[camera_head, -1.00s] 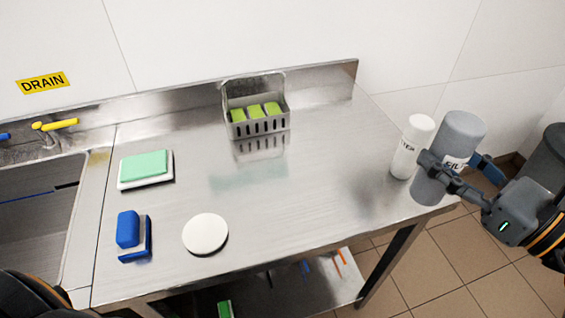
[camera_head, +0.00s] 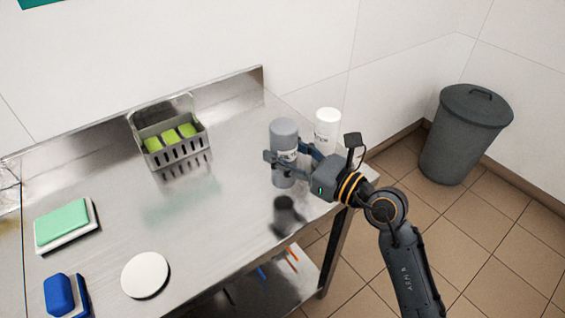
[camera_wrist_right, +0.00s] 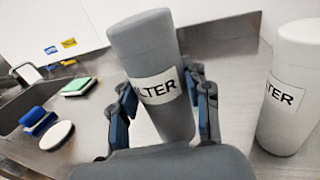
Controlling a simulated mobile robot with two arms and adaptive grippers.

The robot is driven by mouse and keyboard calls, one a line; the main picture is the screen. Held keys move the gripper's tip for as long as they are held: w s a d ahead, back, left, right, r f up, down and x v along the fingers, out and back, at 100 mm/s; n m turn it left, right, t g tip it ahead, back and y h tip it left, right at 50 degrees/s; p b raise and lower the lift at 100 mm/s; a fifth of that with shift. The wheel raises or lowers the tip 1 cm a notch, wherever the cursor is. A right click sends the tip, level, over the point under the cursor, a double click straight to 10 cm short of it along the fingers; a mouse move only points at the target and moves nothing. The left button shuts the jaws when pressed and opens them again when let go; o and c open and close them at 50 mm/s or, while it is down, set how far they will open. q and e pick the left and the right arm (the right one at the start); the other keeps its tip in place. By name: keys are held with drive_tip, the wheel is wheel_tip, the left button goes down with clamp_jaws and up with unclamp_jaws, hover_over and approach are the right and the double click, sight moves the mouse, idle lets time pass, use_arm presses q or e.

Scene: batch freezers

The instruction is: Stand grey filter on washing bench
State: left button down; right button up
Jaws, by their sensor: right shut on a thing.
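The grey filter (camera_head: 284,135) is a grey cylinder with a white label. My right gripper (camera_head: 285,160) is shut on it, fingers on both sides of its body. It stands about upright over the right part of the steel washing bench (camera_head: 225,215). A dark patch below it, apart from its base, suggests it is held a little above the top. In the right wrist view the grey filter (camera_wrist_right: 150,55) shows between the fingers, its label partly hidden. My left gripper is not in view.
A white filter (camera_head: 327,127) stands just right of the grey one, near the bench's right end. A grey basket (camera_head: 185,153) with green blocks is at the back. A white disc (camera_head: 145,275), green pad (camera_head: 62,222) and blue brush (camera_head: 58,290) lie left. A bin (camera_head: 465,135) stands right.

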drive_tip(key=shift+w+a+f, duration=0.1)
drive_tip(key=shift+a+f, duration=0.05)
drive_tip(key=shift+f, duration=0.75)
drive_tip(key=shift+w+a+f, duration=0.1)
drive_tip(key=shift+f, duration=0.8)
drive_tip(key=shift+f+b, duration=0.2)
drive_tip(key=shift+b, duration=0.1)
drive_tip(key=o, duration=1.4)
